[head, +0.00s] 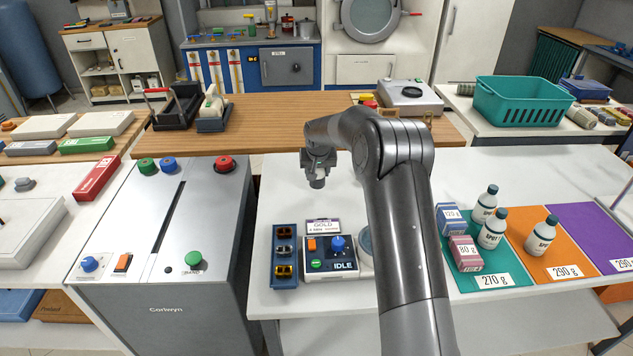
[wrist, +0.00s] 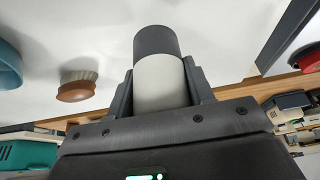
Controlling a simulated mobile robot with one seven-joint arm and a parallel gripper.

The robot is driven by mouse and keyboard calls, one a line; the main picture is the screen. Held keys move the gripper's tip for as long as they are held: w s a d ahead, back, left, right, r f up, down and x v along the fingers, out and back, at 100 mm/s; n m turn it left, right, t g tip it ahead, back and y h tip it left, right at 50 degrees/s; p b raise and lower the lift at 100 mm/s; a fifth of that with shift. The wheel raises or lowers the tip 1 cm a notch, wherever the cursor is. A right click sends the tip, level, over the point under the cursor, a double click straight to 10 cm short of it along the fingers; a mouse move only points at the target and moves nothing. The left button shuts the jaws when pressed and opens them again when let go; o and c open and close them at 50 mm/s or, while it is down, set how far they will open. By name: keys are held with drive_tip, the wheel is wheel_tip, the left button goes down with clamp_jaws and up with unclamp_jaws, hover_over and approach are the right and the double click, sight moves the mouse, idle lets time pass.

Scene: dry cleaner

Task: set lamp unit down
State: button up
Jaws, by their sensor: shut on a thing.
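My gripper (head: 318,162) is shut on a short cylinder, which I take to be the lamp unit (head: 317,182). In the wrist view the lamp unit (wrist: 160,85) has a pale grey body and a dark grey end pointing away from my gripper (wrist: 160,78), with a finger on each side. In the head view it hangs end down over the back part of the white counter (head: 285,190). It looks apart from the surface, though the exact gap is hard to judge.
A control box (head: 331,257) marked IDLE and a blue tray of small parts (head: 285,270) stand in front. Bottles and boxes stand on coloured mats at right. A grey console (head: 165,230) is at left. A brown round brush (wrist: 77,85) shows in the wrist view. Counter below is clear.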

sight(317, 181)
drive_tip(key=shift+a+f, duration=0.1)
drive_tip(key=shift+f, duration=1.95)
drive_tip(key=shift+f, duration=0.2)
drive_tip(key=o, duration=1)
drive_tip(key=shift+o, duration=0.2)
